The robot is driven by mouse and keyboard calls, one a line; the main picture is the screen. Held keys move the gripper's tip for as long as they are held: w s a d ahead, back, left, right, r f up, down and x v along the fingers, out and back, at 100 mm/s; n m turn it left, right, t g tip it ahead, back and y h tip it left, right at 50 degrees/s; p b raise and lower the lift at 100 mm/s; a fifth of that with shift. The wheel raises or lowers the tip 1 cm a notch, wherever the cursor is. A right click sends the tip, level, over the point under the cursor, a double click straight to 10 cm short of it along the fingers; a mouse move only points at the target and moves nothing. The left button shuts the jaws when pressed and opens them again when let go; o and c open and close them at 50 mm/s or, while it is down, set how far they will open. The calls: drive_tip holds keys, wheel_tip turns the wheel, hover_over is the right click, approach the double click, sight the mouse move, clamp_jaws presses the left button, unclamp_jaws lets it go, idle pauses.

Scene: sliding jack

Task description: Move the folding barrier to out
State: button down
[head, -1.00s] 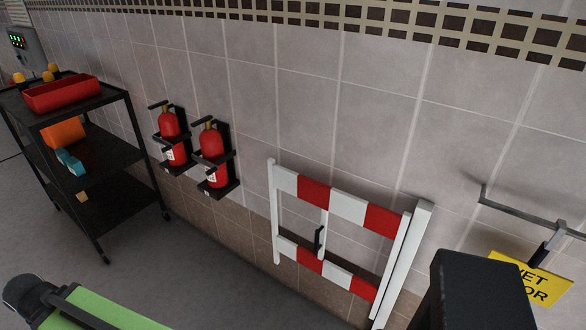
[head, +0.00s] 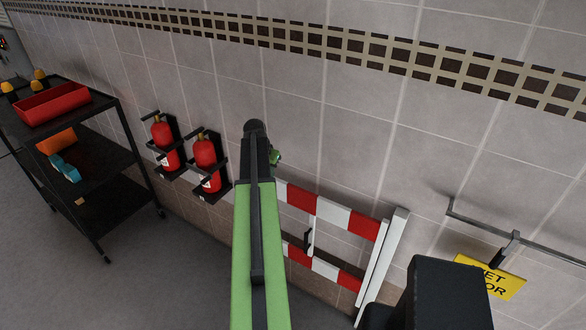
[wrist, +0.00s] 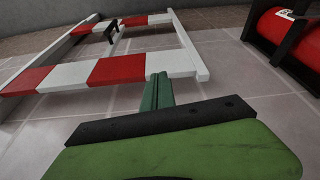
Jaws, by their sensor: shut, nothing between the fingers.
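The folding barrier (head: 333,216) has red and white rails between white posts and stands against the tiled wall in the head view. It also shows in the wrist view (wrist: 120,70). A black handle (head: 307,240) is on its middle upright; the handle shows at the far side in the wrist view (wrist: 110,33). My gripper (wrist: 158,92) is shut and empty, close to the barrier's top rail near one end post. I cannot tell whether it touches the rail. In the head view my green arm hides the barrier's left end.
Two red fire extinguishers (head: 206,153) hang on the wall left of the barrier. A black cart (head: 100,150) with a red tray (head: 52,104) stands further left. A yellow sign (head: 490,277) hangs from a wall rail at right. The floor (head: 180,270) before the wall is clear.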

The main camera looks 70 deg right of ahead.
drive_tip(key=s+d+r+m, duration=0.1)
drive_tip(key=s+d+m, duration=0.1)
drive_tip(key=s+d, duration=0.3)
drive_tip(key=s+a+b+x, duration=0.1)
drive_tip(key=b+x, duration=0.8)
drive_tip(key=shift+s+f, duration=0.25)
drive_tip(key=shift+f, duration=0.1)
drive_tip(key=shift+d, duration=0.1)
